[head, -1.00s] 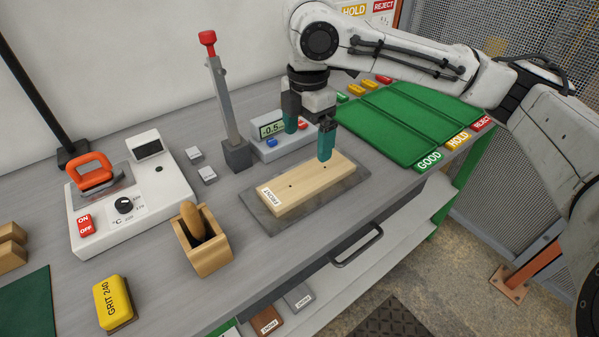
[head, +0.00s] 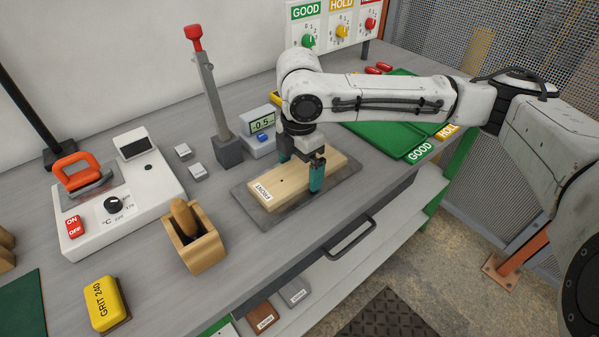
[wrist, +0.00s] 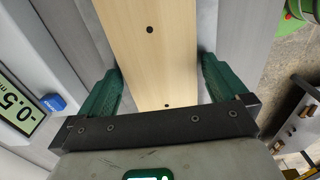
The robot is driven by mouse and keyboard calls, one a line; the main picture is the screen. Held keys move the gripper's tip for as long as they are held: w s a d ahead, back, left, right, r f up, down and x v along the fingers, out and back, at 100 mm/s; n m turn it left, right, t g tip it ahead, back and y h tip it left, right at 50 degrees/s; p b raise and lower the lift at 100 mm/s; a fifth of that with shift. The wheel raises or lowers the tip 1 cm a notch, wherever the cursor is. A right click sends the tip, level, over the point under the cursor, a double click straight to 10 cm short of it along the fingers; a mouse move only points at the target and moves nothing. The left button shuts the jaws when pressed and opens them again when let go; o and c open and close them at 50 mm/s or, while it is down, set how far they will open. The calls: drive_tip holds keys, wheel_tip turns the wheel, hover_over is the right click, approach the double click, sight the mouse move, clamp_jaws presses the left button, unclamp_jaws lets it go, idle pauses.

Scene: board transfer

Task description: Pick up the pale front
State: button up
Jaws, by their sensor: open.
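The pale front (head: 270,188) is a light wooden board with a FRONT label at its near left end. It lies flat on a grey plate (head: 339,190) on the bench. My gripper (head: 300,172) is open, with its green fingers lowered on either side of the board's right half. In the wrist view the pale front (wrist: 150,55) runs between the two fingers of my gripper (wrist: 160,90). The right finger is close to the board's edge; whether it touches I cannot tell. A gap shows on the left.
A gauge with a display (head: 262,124) and a red-topped lever post (head: 212,90) stand behind the board. A wooden box (head: 195,245) and a heater unit (head: 120,205) are to the left. Green trays (head: 395,140) lie to the right.

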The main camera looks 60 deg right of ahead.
sight(299, 171)
drive_tip(key=c, duration=1.1)
drive_tip(key=shift+r, duration=0.45)
wheel_tip(299, 171, up, 3)
drive_tip(key=shift+f, duration=0.15)
drive_tip(key=s+a+r+b, duration=0.3)
drive_tip(key=s+a+r, duration=0.4)
drive_tip(key=s+a, duration=0.1)
drive_tip(key=shift+s+r, duration=0.25)
drive_tip(key=shift+r, duration=0.15)
drive_tip(key=shift+b, duration=0.85)
